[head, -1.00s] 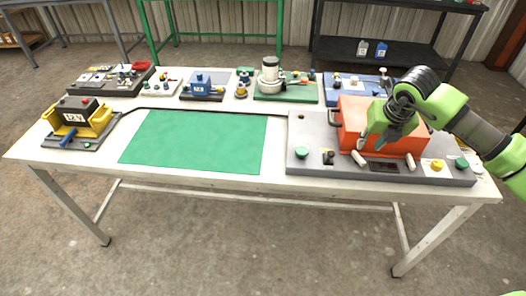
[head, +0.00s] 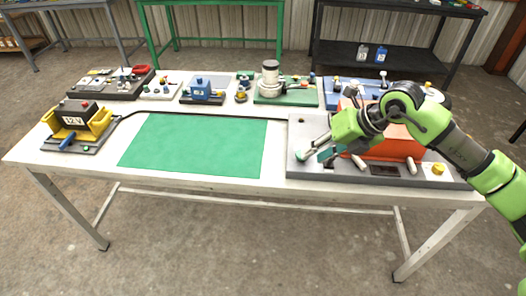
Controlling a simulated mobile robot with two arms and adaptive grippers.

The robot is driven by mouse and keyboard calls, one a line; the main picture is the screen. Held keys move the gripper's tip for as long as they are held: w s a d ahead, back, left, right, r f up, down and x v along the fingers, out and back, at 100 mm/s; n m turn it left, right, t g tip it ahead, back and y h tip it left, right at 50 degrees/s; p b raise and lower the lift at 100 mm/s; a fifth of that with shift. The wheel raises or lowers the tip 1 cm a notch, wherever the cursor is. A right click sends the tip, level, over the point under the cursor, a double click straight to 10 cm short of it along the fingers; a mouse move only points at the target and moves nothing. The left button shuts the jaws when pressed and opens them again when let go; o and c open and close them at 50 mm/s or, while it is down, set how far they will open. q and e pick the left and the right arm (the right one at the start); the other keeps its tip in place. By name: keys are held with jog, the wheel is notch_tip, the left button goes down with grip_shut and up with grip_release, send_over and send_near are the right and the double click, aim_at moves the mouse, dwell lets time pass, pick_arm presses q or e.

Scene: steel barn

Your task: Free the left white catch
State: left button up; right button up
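The orange box (head: 390,148) stands on a grey base plate (head: 308,128) at the right of the table. Its left white catch (head: 360,162) shows at the box's front edge, tilted, with the gripper apart from it. A second white catch (head: 410,165) is at the front right. My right gripper (head: 313,155) reaches across from the right, left of the box, over the front left of the plate. Its fingers look spread, with nothing seen between them. My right wrist and arm hide the box's top and left side. My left gripper is not in view.
A yellow knob (head: 438,169) sits at the plate's right. A green mat (head: 195,143) lies clear in the middle. A 12V battery in a yellow holder (head: 77,122) is at the left. Several small fixtures line the back edge, including a green-based one (head: 285,97).

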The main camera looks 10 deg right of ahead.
jog(key=s+a+r+y, duration=0.1)
jog(key=a+r+y, duration=0.1)
jog(key=a, duration=0.5)
jog(key=a+r+y, duration=0.2)
jog(key=a+y, duration=0.3)
jog(key=a, duration=0.2)
jog(key=shift+s+a+t, duration=0.15)
jog(key=shift+s+t, duration=0.15)
jog(key=shift+s, duration=0.1)
